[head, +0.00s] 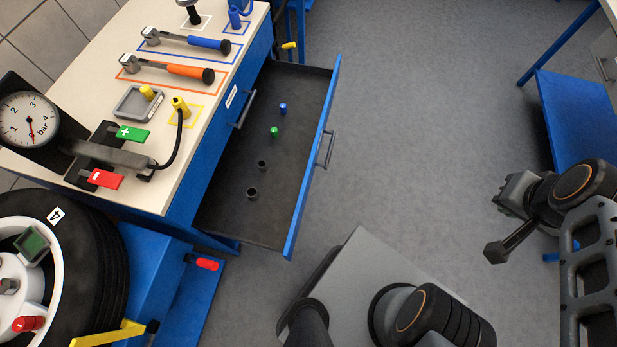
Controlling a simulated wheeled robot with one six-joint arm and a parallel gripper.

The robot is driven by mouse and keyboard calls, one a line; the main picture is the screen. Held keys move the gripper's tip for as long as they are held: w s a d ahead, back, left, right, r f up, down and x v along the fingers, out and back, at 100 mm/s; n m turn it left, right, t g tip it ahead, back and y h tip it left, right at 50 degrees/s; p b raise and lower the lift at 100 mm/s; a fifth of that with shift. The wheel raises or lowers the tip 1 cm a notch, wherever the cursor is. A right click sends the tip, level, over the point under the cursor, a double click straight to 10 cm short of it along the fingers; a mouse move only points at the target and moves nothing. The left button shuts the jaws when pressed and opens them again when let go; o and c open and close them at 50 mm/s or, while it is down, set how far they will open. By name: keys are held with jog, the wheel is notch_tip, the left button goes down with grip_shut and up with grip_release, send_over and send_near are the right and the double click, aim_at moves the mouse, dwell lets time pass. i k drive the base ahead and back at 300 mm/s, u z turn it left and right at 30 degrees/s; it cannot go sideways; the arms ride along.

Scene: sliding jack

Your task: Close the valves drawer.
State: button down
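A blue drawer (313,170) is pulled far out from the right side of the workbench (190,185), below its top. Its front has a grey bar handle (327,150). Its dark tray (300,92) holds a blue valve piece (283,109), a green one (274,132) and two dark ones (252,193). I cannot read a name on this drawer. My gripper (503,225) is at the far right, well away from the handle, over the floor and touching nothing visible. Its fingers are seen at an angle, so their opening is unclear.
Another handle (243,110) and a small label sit on the bench side above the open drawer. Tools and a gauge (30,120) lie on the bench top. A tyre (95,260) stands at lower left. Grey floor (420,130) between drawer and gripper is clear. A blue shelf (575,115) stands at right.

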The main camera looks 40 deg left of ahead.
aim_at(272, 222)
jog(key=k, duration=0.55)
jog(key=u, duration=1.75)
jog(key=i, duration=0.5)
